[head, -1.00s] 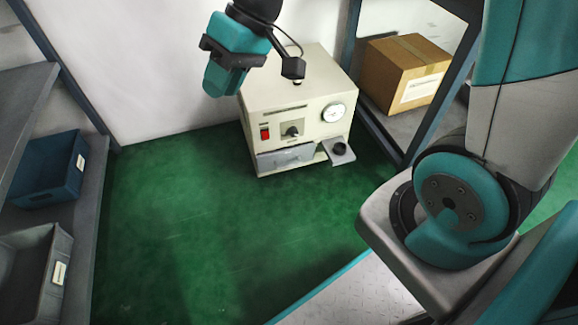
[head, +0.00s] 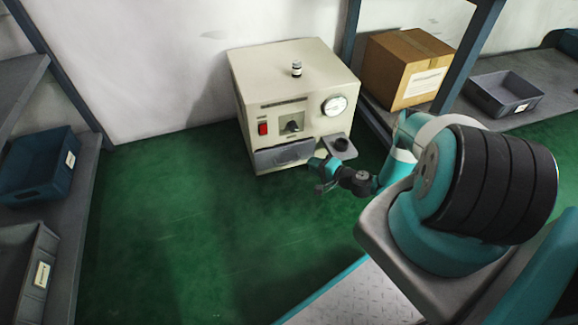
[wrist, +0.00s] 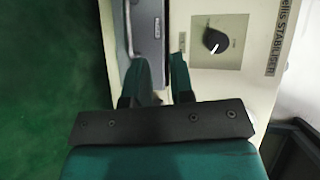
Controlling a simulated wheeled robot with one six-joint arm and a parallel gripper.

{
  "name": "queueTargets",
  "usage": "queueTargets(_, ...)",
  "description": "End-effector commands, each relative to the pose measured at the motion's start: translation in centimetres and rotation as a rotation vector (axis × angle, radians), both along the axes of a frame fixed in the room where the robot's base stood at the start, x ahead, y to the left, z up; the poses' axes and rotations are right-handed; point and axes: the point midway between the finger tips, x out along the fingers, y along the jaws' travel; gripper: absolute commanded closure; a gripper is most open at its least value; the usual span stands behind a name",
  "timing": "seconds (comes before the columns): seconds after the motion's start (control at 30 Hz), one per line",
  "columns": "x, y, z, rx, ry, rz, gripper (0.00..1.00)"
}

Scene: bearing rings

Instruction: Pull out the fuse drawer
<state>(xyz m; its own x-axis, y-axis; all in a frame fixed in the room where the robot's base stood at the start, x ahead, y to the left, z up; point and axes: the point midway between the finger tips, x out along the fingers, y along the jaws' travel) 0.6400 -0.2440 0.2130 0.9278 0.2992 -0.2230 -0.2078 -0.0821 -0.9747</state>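The cream stabiliser box (head: 248,90) stands on the green floor against the white wall. Its grey fuse drawer (head: 285,154) is a wide panel low on the front; I cannot tell whether it stands out at all. In the wrist view the drawer (wrist: 150,30) appears turned upright, with a pale bar handle (wrist: 128,28) on its left side. My gripper (head: 318,175) is just in front of the box, near the drawer's right end. In the wrist view its two teal fingers (wrist: 161,65) are apart, with no handle between them. The fingers hide part of the drawer's near end.
The box front has a red switch (head: 263,129), a black knob (head: 292,126) and a round gauge (head: 335,105). A small ledge with a dark round piece (head: 341,144) juts out at right. The floor left of the box is clear.

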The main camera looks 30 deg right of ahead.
Motion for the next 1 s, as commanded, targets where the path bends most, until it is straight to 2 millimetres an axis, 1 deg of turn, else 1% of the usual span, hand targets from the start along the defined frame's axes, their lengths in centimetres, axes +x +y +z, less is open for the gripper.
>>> queueTargets(0.03, -1.5, 0.0, -2.0, 0.031, 0.0, -0.06, 0.78)
queueTargets(0.1, -3.0, 0.0, -3.6, 0.06, -0.005, -0.126, 0.78)
queueTargets(0.2, -4.3, 0.1, -4.9, 0.084, -0.009, -0.186, 0.78)
queueTargets(0.27, -4.6, 0.2, -5.3, 0.092, -0.011, -0.204, 0.78)
queueTargets(0.33, -4.5, 0.2, -5.7, 0.095, -0.011, -0.212, 0.78)
queueTargets(0.43, -3.4, 0.4, -6.2, 0.094, -0.011, -0.21, 0.78)
queueTargets(0.7, 1.1, 1.1, -7.4, 0.094, -0.012, -0.207, 0.78)
queueTargets(1.0, 4.5, 1.3, -8.1, 0.095, -0.011, -0.209, 0.78)
